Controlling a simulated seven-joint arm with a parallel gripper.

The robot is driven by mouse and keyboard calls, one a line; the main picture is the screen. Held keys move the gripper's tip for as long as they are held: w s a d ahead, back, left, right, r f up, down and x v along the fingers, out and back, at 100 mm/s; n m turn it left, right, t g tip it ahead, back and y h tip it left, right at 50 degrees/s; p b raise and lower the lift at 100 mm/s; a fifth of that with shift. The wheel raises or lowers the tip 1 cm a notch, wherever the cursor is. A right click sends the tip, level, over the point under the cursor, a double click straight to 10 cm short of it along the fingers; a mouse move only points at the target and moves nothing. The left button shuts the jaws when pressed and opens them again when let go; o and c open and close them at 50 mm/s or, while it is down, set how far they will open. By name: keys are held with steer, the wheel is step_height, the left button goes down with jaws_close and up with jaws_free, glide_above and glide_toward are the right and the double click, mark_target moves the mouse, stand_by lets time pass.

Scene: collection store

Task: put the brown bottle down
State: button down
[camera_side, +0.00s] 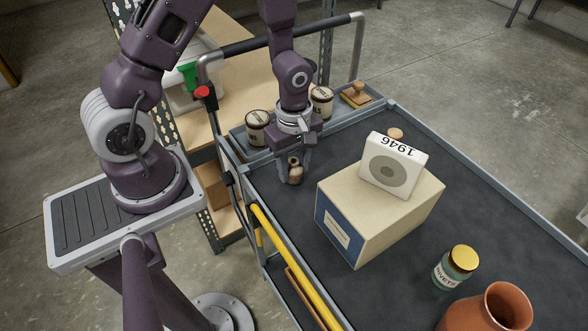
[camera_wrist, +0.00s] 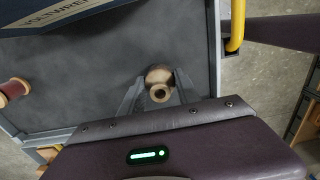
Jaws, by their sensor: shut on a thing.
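My gripper (camera_side: 295,172) is low over the dark trolley top, left of the large box. It is shut on a small brown bottle (camera_side: 296,174), which is upright between the fingers. In the wrist view the bottle (camera_wrist: 159,75) shows from above, with its round open mouth between the two fingers (camera_wrist: 157,95). The fingers hide part of its sides. Its base is close to the dark trolley top (camera_wrist: 100,85); I cannot tell whether it touches.
A box (camera_side: 380,210) with a white "1946" block (camera_side: 393,165) on it stands to the right. Two labelled tins (camera_side: 257,128) and a wooden-handled stamp (camera_side: 356,95) are on the back ledge. A green jar (camera_side: 455,268) and terracotta vase (camera_side: 490,310) stand in front. A spool (camera_wrist: 13,90) lies left in the wrist view.

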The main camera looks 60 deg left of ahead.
mark_target(294, 161)
steer(key=shift+f, duration=0.55)
steer(key=shift+f, duration=0.15)
steer(key=c, duration=0.9)
jaws_free()
step_height(294, 161, up, 13)
steer(key=shift+f, duration=0.2)
steer(key=s+d+r+m+t, duration=0.1)
steer(key=s+r+m+t, duration=0.1)
steer(key=s+r+m, duration=0.2)
steer(key=s+r+m+t, duration=0.1)
steer(key=s+r+m, duration=0.4)
steer(key=r+m, duration=0.2)
steer(key=s+d+r+m+t, duration=0.1)
steer(key=s+r+m+t, duration=0.1)
steer(key=s+r+m, duration=0.2)
steer(key=shift+s+d+r+m+t, duration=0.15)
steer(key=shift+r+m, duration=0.35)
steer(key=shift+m, duration=0.25)
steer(key=shift+s+d+r+m+t, duration=0.15)
steer(key=shift+r+m, duration=0.35)
steer(key=shift+m, duration=0.25)
